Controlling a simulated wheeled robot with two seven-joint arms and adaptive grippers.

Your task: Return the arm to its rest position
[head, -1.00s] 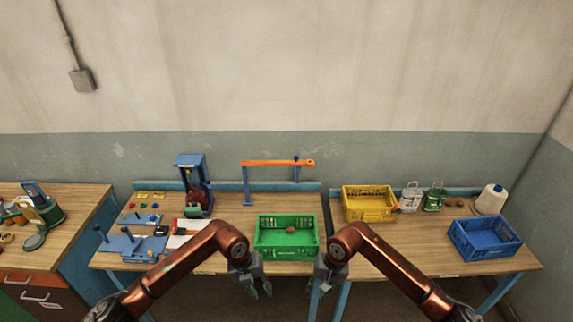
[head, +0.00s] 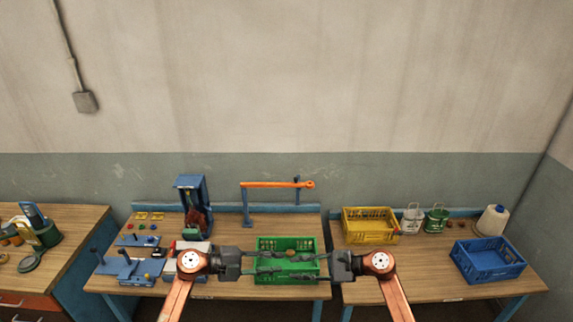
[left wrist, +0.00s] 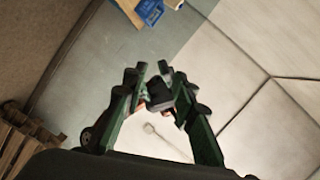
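My left gripper (head: 270,263) and my right gripper (head: 306,265) face each other in the head view, level with each other. They appear in front of the green crate (head: 287,242) and partly hide it. Each gripper's two fingers are spread, with nothing held between them. The left wrist view shows the left gripper's fingers (left wrist: 150,69) apart, with a dark part of what looks like my other gripper beyond them. Both arms come up from the bottom edge, bent at the wrists.
A yellow crate (head: 370,237) and a blue crate (head: 474,274) stand on the right table. The left table holds a blue press (head: 180,182), an orange-armed frame (head: 272,185) and blue fixtures (head: 126,270).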

